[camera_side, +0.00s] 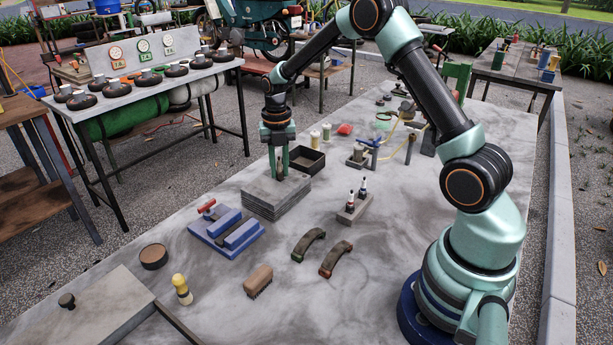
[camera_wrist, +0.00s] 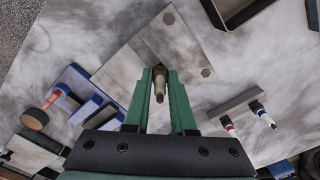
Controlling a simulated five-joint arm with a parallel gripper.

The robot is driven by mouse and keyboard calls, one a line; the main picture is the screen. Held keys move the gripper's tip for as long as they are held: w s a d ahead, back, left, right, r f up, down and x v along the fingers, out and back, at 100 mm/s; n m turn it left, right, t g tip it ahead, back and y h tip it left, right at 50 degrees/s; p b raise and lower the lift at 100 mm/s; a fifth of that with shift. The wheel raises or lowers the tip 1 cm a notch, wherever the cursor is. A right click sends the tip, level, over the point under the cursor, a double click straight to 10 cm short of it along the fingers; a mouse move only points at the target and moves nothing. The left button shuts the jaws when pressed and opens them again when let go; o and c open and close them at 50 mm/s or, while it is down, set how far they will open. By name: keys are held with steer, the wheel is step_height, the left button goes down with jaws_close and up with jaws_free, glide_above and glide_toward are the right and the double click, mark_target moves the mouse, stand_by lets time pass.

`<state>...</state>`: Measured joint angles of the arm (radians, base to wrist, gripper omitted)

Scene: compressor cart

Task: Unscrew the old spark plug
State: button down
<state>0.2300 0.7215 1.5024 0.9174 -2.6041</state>
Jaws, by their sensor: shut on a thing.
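My gripper (camera_side: 279,172) points down over the top of a grey finned block (camera_side: 275,200), which looks like a cylinder head. In the wrist view, my green fingers (camera_wrist: 159,90) are shut on a brownish old spark plug (camera_wrist: 160,84). Its far end meets a dark hole in the flat top of the finned block (camera_wrist: 135,55); how deep it sits there I cannot tell. In the side view the plug is mostly hidden by my fingers. A small grey holder (camera_side: 352,213) to the right carries two upright plugs (camera_side: 363,190) with white, red and blue markings.
A blue vise (camera_side: 226,232) with a red handle stands left of the block. A dark open tray (camera_side: 306,160) is close behind it. In front lie two curved shoes (camera_side: 308,244), a brush (camera_side: 258,281) and a round tin (camera_side: 153,257). Bare table shows right of the shoes.

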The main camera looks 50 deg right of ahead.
steer(key=n, duration=0.4)
steer(key=shift+n, duration=0.3)
steer(key=c, duration=0.9)
jaws_free()
steer(key=shift+c, duration=0.2)
